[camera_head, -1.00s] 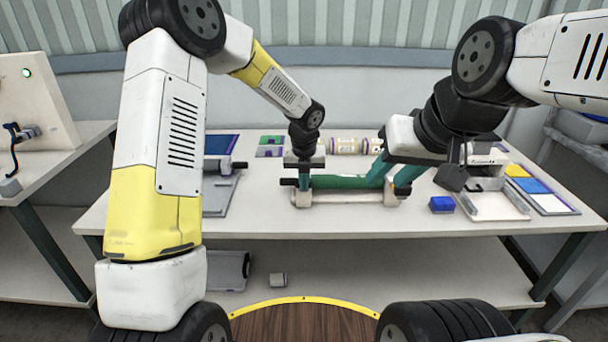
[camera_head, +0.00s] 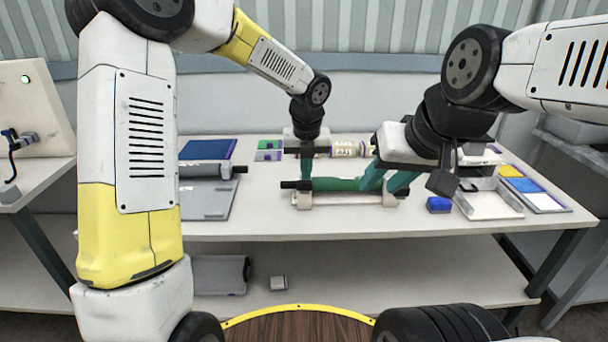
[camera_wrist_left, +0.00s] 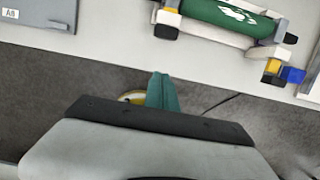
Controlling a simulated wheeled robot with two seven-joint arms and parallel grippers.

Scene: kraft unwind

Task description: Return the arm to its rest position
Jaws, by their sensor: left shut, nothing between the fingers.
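My left gripper (camera_head: 306,166) is in the head view above the left end of the green roll (camera_head: 335,184), with its fingers small and partly blended with the things behind. In the left wrist view its teal fingers (camera_wrist_left: 163,92) are together and empty, over the floor in front of the table edge. The green roll lies in a pale cradle (camera_head: 325,202), with dark shaft ends. It also shows at the top of the left wrist view (camera_wrist_left: 225,14). My right gripper (camera_head: 386,179) has its teal fingers apart, in front of the roll's right part in the head view.
A grey plate (camera_head: 203,205) lies on the table's left, beside a blue panel (camera_head: 207,149). A cream roll (camera_head: 345,149) is behind the green one. A blue block (camera_head: 439,204) and a white tray (camera_head: 492,206) stand to the right. The table front (camera_head: 270,228) is clear.

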